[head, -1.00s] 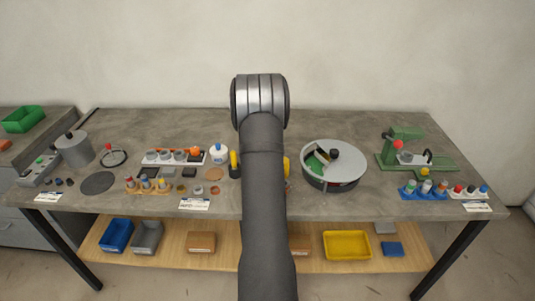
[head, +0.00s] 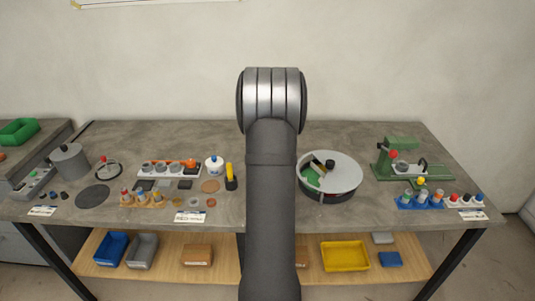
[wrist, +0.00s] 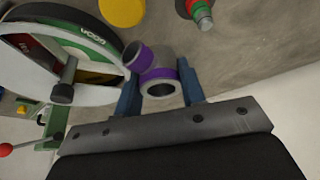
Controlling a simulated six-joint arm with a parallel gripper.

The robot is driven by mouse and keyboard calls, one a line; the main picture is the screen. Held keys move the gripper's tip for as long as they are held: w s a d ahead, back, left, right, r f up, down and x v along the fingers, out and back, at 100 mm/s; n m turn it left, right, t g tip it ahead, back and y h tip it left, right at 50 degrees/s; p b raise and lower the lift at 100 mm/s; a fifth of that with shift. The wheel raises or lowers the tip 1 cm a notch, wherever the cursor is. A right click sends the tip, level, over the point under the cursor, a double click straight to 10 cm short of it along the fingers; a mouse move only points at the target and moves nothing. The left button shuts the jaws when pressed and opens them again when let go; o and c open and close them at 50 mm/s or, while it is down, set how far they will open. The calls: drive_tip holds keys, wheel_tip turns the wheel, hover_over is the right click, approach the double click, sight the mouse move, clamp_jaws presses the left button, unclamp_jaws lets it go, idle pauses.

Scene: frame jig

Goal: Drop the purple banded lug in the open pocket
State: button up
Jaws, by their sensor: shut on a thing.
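My gripper (wrist: 160,94) is shut on the purple banded lug (wrist: 159,74), a grey, pipe-like piece with purple bands, seen between the blue fingers in the wrist view. In the head view my arm hides both the gripper and the lug. The round turntable with a pale lid and black knob (head: 343,176) stands to the right of my arm.
A green press (head: 397,160) and a blue rack of small parts (head: 420,202) stand on the right. A white tray of grey cups (head: 168,170), a glue bottle (head: 214,166) and a yellow-handled tool (head: 230,176) stand on the left. Bare bench lies behind the turntable.

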drive_tip(key=s+d+r, duration=0.2)
drive_tip(key=d+r, duration=0.2)
drive_tip(key=r, duration=0.1)
drive_tip(key=shift+s+d, duration=0.15)
drive_tip(key=shift+s, duration=0.05)
idle(0.4)
drive_tip(key=shift+s+d+f+m+g+h, duration=0.15)
drive_tip(key=shift+d+f+m+g+h, duration=0.4)
drive_tip(key=shift+d+f+m, duration=1.35)
drive_tip(key=shift+s+d+f+m+g+h, duration=0.1)
drive_tip(key=shift+d+f+m+g+h, duration=0.2)
drive_tip(key=shift+d+f+m+g, duration=1.4)
drive_tip(key=shift+s+d+f+m+t+h, duration=0.15)
drive_tip(key=shift+d+f+m+t+h, duration=0.25)
drive_tip(key=shift+d+f+m, duration=1.6)
drive_tip(key=shift+a+r+m, duration=0.3)
drive_tip(key=shift+a+m, duration=0.15)
drive_tip(key=shift+a, duration=0.15)
drive_tip(key=shift+a+r+m, duration=0.3)
drive_tip(key=shift+a+m, duration=0.15)
drive_tip(key=shift+a, duration=0.1)
drive_tip(key=shift+f, duration=1.05)
